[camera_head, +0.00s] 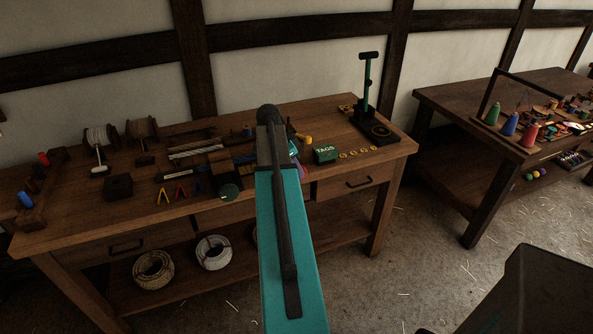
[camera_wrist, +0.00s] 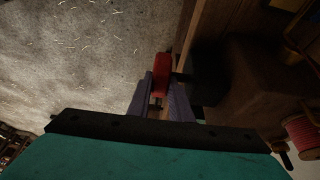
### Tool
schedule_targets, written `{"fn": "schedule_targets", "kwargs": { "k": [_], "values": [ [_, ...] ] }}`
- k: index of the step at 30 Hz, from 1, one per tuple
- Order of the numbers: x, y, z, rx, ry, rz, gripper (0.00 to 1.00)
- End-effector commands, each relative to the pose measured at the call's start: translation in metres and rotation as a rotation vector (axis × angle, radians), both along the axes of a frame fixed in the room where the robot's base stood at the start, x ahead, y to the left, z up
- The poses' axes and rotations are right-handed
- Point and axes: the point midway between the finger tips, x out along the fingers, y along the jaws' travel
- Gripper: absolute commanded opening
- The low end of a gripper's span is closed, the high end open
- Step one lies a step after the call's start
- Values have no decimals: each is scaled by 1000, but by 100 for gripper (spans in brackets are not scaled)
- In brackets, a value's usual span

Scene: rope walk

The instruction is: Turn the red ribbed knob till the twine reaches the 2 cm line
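In the wrist view my gripper (camera_wrist: 163,84) has its two grey-purple fingers apart, one on each side of a red cylindrical piece (camera_wrist: 162,70) at the tips. The red piece fills most of the gap. I cannot tell whether the fingers press on it, or make out ribs on it. A short dark rod shows just below it, between the fingers. In the head view my arm hides the gripper and what is in front of it. Neither the twine nor the 2 cm line can be made out.
The wooden workbench (camera_head: 110,205) holds spools of cord (camera_head: 98,137), a green TAGS box (camera_head: 325,154) and a dark stand with a green post (camera_head: 367,85). A red spool (camera_wrist: 302,133) shows in the wrist view. A second table (camera_head: 470,155) stands right, with floor between.

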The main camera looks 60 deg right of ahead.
Motion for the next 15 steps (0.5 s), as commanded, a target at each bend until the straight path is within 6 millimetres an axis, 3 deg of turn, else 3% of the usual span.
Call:
{"fn": "schedule_targets", "kwargs": {
  "k": [3,4,6,15],
  "values": [
    [1,-1,0,-2,-2,1,0],
    [-3,15,0,-2,-3,2,0],
    [0,5,0,1,-2,-1,0],
    [-1,-2,0,39,-30,-2,0]
  ]
}}
